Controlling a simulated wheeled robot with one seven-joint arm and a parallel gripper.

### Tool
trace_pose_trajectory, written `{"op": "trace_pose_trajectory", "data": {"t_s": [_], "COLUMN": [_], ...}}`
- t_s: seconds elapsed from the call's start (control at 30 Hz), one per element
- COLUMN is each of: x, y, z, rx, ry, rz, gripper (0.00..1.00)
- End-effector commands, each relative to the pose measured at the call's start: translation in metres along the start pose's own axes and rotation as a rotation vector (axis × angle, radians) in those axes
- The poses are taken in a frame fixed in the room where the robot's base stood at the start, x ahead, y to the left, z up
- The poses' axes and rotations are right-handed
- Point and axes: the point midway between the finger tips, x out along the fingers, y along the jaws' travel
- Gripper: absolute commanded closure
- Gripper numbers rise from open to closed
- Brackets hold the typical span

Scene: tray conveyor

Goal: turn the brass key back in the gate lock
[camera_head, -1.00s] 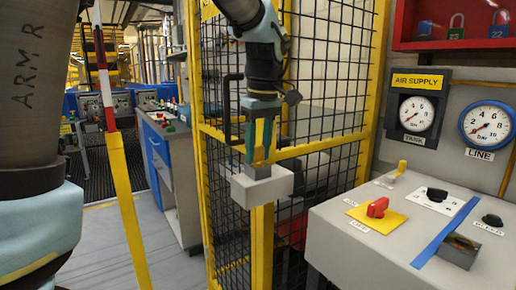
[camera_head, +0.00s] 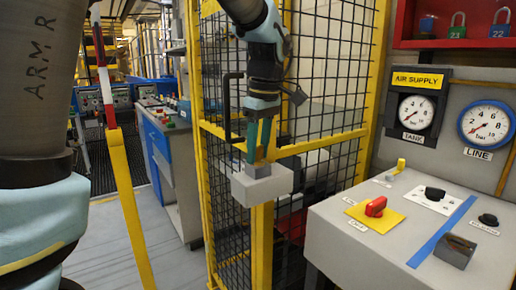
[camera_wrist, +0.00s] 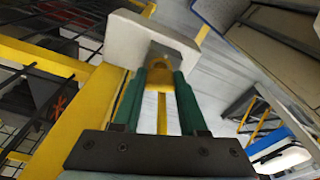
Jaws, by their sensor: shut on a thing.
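The gate lock is a pale grey box (camera_head: 262,187) on the yellow gate post, low in the middle of the head view. In the wrist view the lock box (camera_wrist: 125,38) is at the top. My gripper (camera_head: 258,162) points down at the top of the box. Its green fingers are shut on the brass key, whose yellow head (camera_wrist: 157,76) shows between the fingertips in the wrist view. The fingers (camera_wrist: 158,88) largely hide the key in the head view. Its lower end is hidden at the lock.
The yellow-framed mesh gate (camera_head: 330,140) stands right behind my gripper. A grey console (camera_head: 400,225) with a red knob (camera_head: 376,206) is at the right. A red-and-white barrier pole (camera_head: 103,75) stands left. Free floor lies between pole and gate.

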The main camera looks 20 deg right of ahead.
Motion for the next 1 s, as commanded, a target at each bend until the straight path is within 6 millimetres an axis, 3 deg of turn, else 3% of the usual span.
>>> {"op": "trace_pose_trajectory", "data": {"t_s": [0.53,1.0], "x": [-0.0008,-0.0003], "y": [-0.0005,-0.0004], "z": [-0.0003,-0.0002], "rx": [-0.197,-0.227], "ry": [0.000,0.000], "rz": [-0.026,-0.029], "gripper": [1.00,1.00]}}
